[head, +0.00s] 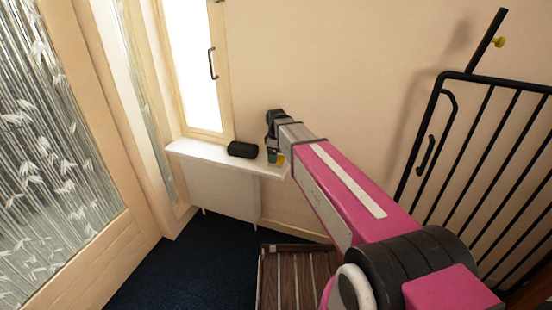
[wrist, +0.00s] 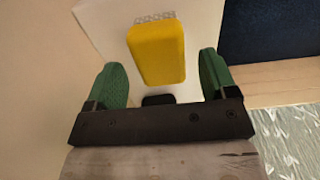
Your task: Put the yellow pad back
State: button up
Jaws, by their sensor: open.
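The yellow pad (wrist: 157,52) is a rounded block, seen large in the wrist view, lying over the white shelf top. In the head view only a small part of the yellow pad (head: 281,159) shows, near the right end of the shelf (head: 190,149). My gripper (wrist: 163,76) is open, with one green finger on each side of the pad's near end and a visible gap to both. In the head view my gripper (head: 274,157) is above the shelf's right end and partly covers the pad. I cannot tell its exact height over the pad.
A black rounded object (head: 242,149) sits on the shelf left of my gripper; a dark shape (wrist: 158,99) also shows behind the gripper bar. A window (head: 195,65) and wall are behind. A black barred gate (head: 480,150) stands at right. Dark carpet (head: 200,265) lies below.

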notch_tip(320, 180, up, 9)
jog(key=s+d+f+m, duration=1.4)
jog(key=s+d+f, duration=0.1)
jog(key=s+d, duration=0.3)
jog(key=shift+s+d, duration=0.3)
jog(key=shift+d, duration=0.25)
